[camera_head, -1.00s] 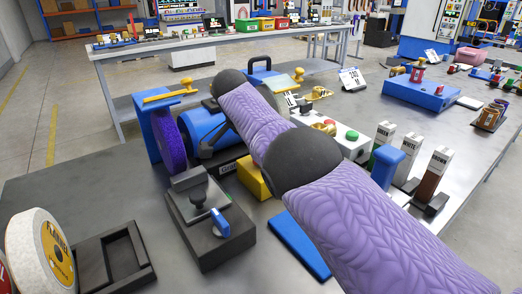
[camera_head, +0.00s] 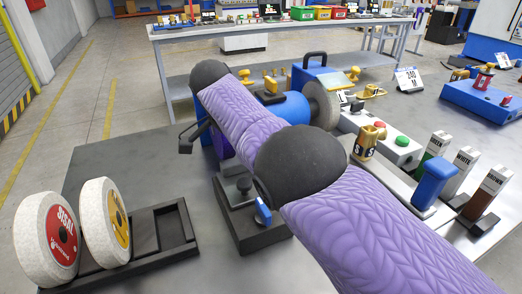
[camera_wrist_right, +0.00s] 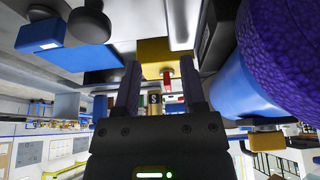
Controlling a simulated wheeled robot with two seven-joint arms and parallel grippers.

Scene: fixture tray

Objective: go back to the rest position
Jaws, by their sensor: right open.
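My right arm comes in from the lower right of the head view, in a purple sleeve, and reaches across the bench grinder. Its gripper (camera_head: 190,136) shows as a small dark shape left of the grinder. In the right wrist view the gripper (camera_wrist_right: 160,68) has its two dark fingers apart, with nothing held between them. A yellow block (camera_wrist_right: 158,50) lies beyond the fingertips. My left gripper is not in view.
The blue grinder (camera_head: 292,110) with its grey wheel (camera_head: 322,104) is partly hidden by my arm. A dark tray (camera_head: 186,232) holds a red-labelled wheel (camera_head: 32,238) and a yellow-labelled wheel (camera_head: 92,228).

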